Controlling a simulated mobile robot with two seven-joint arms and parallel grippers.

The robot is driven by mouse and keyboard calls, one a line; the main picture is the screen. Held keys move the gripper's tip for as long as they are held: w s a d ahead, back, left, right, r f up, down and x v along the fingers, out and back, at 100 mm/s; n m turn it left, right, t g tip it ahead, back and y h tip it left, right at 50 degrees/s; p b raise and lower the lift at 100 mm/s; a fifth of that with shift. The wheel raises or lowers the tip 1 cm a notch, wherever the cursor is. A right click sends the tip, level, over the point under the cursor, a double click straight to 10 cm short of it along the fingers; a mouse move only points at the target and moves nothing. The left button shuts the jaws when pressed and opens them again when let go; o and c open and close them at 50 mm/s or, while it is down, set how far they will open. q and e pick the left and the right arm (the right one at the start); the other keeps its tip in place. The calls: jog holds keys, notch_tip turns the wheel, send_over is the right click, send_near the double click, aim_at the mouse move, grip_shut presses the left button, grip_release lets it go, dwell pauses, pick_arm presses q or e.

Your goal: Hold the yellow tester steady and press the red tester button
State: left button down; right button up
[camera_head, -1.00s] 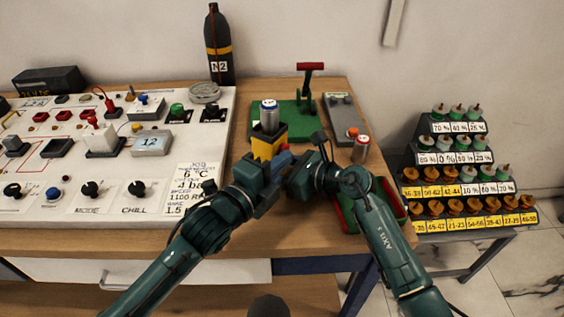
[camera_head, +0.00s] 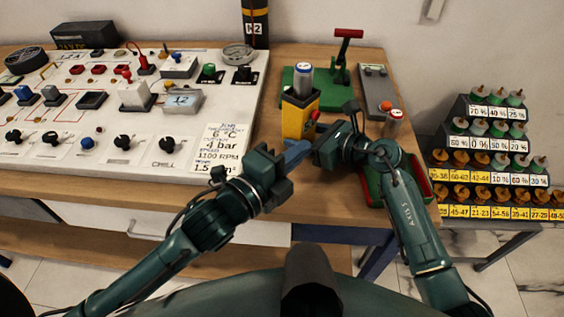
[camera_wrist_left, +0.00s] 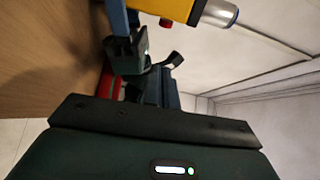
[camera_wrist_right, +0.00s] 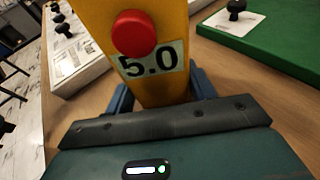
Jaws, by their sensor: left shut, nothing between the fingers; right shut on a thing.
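The yellow tester (camera_head: 299,118) stands upright on the bench, with a silver, blue-topped cylinder (camera_head: 304,78) on top. Its red button (camera_wrist_right: 133,34) sits above a "5.0" label in the right wrist view and faces that camera. My right gripper (camera_wrist_right: 160,92) is shut on the tester's lower part, one blue finger on each side. My left gripper (camera_head: 284,174) is shut and empty, below and in front of the tester and apart from it.
A white control panel (camera_head: 60,110) fills the left of the bench. A green base (camera_head: 325,98) with a red-handled lever stands behind the tester. A red-rimmed green tray (camera_head: 426,172) is near my right wrist. A tiered rack (camera_head: 480,170) stands at right.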

pick_arm(q)
jog(key=v, duration=0.4)
jog(key=shift+s, duration=0.1)
dwell(0.5)
pick_arm(e)
jog(key=o, duration=0.8)
jog(key=shift+o, duration=0.2)
